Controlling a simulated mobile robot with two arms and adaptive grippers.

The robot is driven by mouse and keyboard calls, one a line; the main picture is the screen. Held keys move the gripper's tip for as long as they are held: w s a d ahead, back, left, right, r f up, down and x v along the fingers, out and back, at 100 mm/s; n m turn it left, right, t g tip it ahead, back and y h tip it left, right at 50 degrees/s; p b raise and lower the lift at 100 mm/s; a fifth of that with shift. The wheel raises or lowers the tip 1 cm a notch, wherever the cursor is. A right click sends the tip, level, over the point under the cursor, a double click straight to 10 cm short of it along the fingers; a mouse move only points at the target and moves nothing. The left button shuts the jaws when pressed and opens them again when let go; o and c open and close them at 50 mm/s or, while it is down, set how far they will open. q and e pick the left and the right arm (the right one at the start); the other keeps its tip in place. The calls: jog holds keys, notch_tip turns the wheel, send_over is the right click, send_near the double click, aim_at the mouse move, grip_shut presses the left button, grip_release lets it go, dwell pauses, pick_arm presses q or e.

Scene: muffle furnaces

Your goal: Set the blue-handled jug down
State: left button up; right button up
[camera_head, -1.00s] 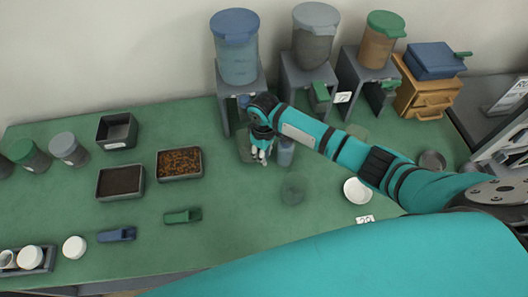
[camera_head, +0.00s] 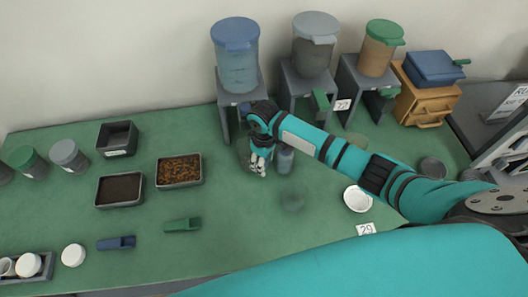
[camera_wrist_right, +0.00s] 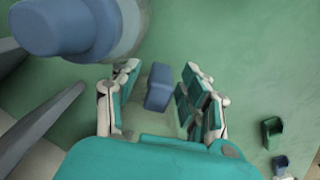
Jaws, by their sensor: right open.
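My right gripper (camera_head: 260,165) is low over the green bench, in front of the blue-lidded dispenser (camera_head: 237,65). In the right wrist view my right gripper (camera_wrist_right: 155,95) is open, with a finger on each side of a blue handle (camera_wrist_right: 158,87). There is a visible gap to each finger. The jug's clear body is hard to make out. In the head view a clear bluish vessel (camera_head: 285,158) shows just right of the gripper, seemingly the jug, standing on the bench. The arm and fingers partly hide it. My left gripper is not in view.
The dispenser stands (camera_head: 290,90) are close behind the gripper. Trays (camera_head: 180,170) and scoops (camera_head: 183,224) are left; the bench between is free.

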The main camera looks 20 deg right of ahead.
notch_tip(320, 180, up, 12)
jog(key=shift+f+b, duration=0.25)
jog(key=shift+b, duration=0.35)
